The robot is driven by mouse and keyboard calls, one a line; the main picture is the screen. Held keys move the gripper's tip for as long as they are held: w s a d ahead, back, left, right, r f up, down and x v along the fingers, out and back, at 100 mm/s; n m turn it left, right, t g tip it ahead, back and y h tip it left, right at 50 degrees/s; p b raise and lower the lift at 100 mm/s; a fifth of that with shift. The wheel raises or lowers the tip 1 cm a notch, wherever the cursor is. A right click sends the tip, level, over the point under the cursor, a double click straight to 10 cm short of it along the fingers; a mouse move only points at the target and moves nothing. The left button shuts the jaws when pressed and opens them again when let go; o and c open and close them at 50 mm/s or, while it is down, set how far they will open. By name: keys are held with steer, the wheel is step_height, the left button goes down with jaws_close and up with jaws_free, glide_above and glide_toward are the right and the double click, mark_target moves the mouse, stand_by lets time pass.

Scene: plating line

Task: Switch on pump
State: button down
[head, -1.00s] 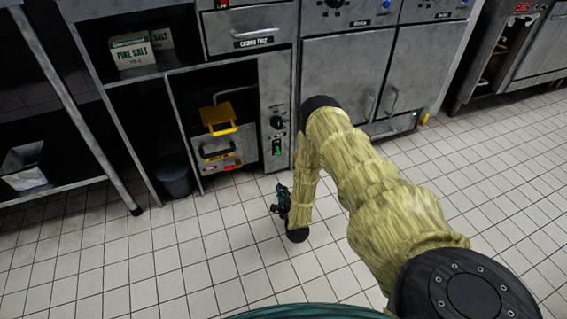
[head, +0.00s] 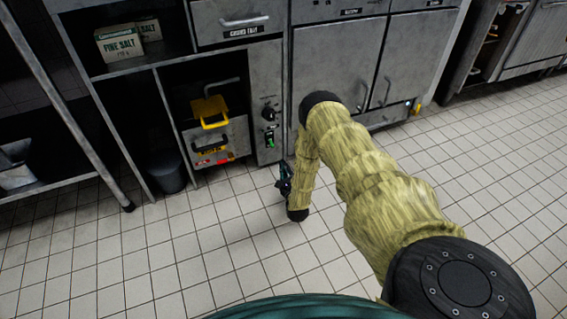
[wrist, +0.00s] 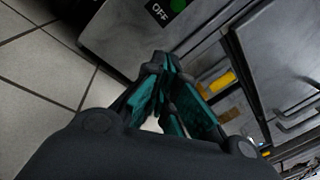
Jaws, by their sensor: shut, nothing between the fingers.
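The control panel (head: 267,104) of the open cabinet bay carries a black knob (head: 268,114) with a small green switch (head: 270,138) below it. In the wrist view, part of a green switch (wrist: 178,5) shows at the top edge, beside an "OFF" label (wrist: 159,12). The switch's position cannot be made out. My gripper (head: 284,178) is low in front of the cabinet, below and slightly right of the switch. In the wrist view, its teal-padded fingers (wrist: 165,62) are closed and empty, pointing toward the panel, with the switch beyond their tips.
A dark bin (head: 166,171) stands further left. Steel cabinet doors (head: 335,60) are to the right. The tiled floor (head: 180,250) in front is clear.

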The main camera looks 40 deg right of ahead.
mark_target(279, 149)
steer(key=b+x, duration=0.1)
steer(key=x, duration=0.2)
steer(key=b+x, duration=0.2)
steer(key=x, duration=0.2)
steer(key=shift+w+d+f, duration=0.1)
steer(key=shift+w+f, duration=0.05)
steer(key=shift+w, duration=0.1)
steer(key=shift+s+a+r+b, duration=0.15)
steer(key=shift+a+r+b, duration=0.25)
steer(key=shift+a+r, duration=0.35)
steer(key=shift+s+a+r+b, duration=0.15)
steer(key=shift+a+r+b, duration=0.25)
steer(key=shift+r, duration=0.5)
